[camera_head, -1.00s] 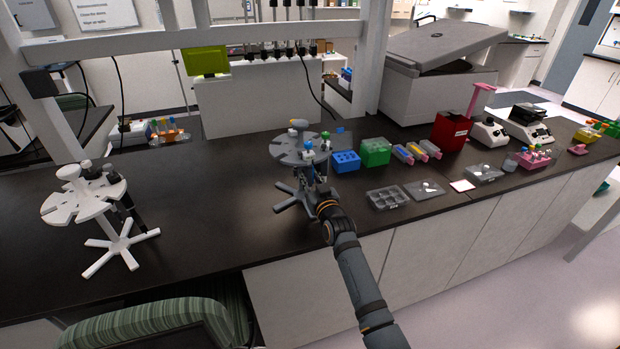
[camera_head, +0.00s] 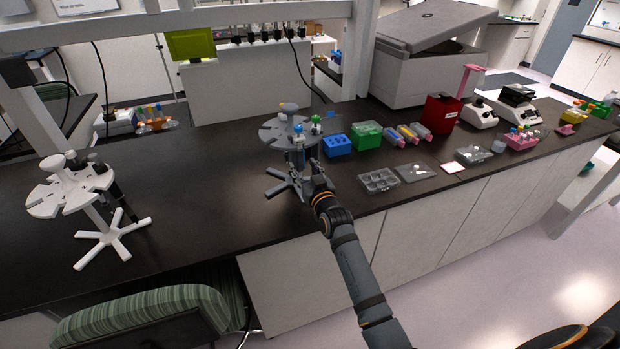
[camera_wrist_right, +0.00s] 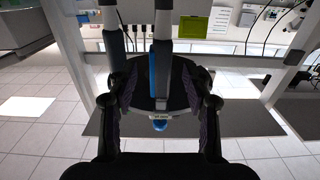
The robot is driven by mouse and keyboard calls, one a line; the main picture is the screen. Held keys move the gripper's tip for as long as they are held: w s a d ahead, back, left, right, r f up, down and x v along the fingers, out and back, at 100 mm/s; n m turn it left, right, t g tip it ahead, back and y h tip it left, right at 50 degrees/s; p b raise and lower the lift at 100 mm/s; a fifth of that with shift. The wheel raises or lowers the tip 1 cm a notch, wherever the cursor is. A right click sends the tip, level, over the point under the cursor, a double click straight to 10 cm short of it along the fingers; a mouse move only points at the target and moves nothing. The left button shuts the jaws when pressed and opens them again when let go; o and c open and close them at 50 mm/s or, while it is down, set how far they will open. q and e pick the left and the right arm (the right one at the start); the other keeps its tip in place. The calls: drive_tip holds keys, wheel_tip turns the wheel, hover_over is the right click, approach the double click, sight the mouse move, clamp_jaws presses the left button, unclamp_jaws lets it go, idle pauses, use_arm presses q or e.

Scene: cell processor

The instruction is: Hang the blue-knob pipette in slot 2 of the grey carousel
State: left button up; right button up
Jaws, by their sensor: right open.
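The grey carousel (camera_head: 272,133) stands on the dark bench in the middle of the head view. The blue-knob pipette (camera_head: 298,129) is upright at its front edge; its blue knob also shows in the right wrist view (camera_wrist_right: 159,125). A green-knob pipette (camera_head: 316,119) is beside it on the right. My right gripper (camera_head: 313,172) is open just in front of the carousel, its fingers on either side of a pipette body in the wrist view. Whether the fingers touch it, and the slot number, cannot be told. My left gripper is not in view.
A white carousel (camera_head: 68,191) holding a dark pipette stands at the left. A blue rack (camera_head: 338,146), a green box (camera_head: 367,135) and a clear compartment tray (camera_head: 379,181) are to the right. Bare bench lies between the carousels.

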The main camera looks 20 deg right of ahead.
drive_tip(key=s, duration=0.9)
drive_tip(key=shift+s+d, duration=0.15)
drive_tip(key=s+f+g, duration=0.6)
drive_tip(key=s+f, duration=0.3)
drive_tip(key=s+d+f+g+h, duration=0.1)
drive_tip(key=s+d+f+g, duration=0.2)
drive_tip(key=s, duration=0.6)
drive_tip(key=s+d+f+g, duration=0.1)
drive_tip(key=s+f+g, duration=0.3)
drive_tip(key=s, duration=0.6)
wheel_tip(320, 180, down, 27)
drive_tip(key=s+d+g, duration=0.3)
drive_tip(key=s+f, duration=1.5)
drive_tip(key=s, duration=0.2)
drive_tip(key=shift+s+d+g, duration=0.4)
